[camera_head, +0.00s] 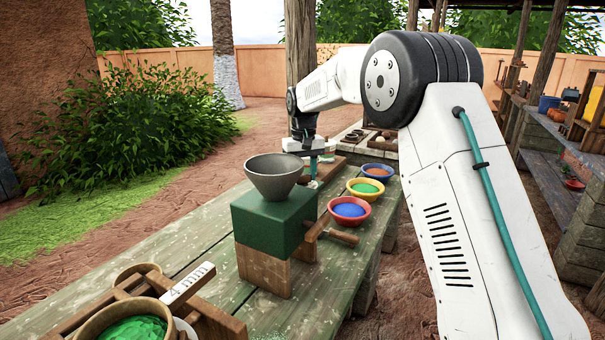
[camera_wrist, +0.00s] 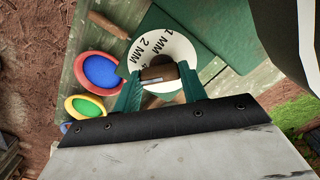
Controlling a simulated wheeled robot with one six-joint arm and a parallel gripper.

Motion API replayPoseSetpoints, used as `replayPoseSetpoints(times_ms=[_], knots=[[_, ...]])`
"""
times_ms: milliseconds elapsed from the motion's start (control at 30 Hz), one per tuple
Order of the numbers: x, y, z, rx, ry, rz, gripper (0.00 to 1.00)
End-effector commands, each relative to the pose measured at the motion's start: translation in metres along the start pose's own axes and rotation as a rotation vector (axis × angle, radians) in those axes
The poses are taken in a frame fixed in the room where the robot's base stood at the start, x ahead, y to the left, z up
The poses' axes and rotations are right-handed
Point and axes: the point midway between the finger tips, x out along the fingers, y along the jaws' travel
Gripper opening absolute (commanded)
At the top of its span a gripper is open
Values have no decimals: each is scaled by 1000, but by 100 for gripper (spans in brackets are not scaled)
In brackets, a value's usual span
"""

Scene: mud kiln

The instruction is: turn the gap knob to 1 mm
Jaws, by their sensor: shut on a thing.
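The gap knob is a wooden bar (camera_wrist: 160,73) on a round white dial (camera_wrist: 176,42) in the wrist view. The dial carries the marks 1 MM and 2 MM on its upper left; another mark is partly hidden near the bar. I cannot tell which mark the knob is set to. My gripper (camera_wrist: 158,84) is shut on the knob, one teal finger on each side of it. In the head view my gripper (camera_head: 314,172) is behind the green mill block (camera_head: 268,222) with its grey hopper (camera_head: 273,177); the knob is hidden there.
Bowls of blue (camera_head: 349,211), green (camera_head: 366,189) and orange-brown powder (camera_head: 378,172) stand right of the mill. The mill's wooden crank (camera_head: 340,236) sticks out toward them. A card marked in mm (camera_head: 188,285) stands by a green-filled bowl (camera_head: 130,329) in front.

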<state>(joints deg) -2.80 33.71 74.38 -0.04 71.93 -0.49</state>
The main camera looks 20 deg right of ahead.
Motion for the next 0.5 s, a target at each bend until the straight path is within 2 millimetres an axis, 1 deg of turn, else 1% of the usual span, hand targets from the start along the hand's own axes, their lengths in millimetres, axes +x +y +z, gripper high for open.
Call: replayPoseSetpoints(times_ms=[267,500], knots=[[-1,0,0,154,1,-2,19],[-1,0,1,373,1,-2,19]])
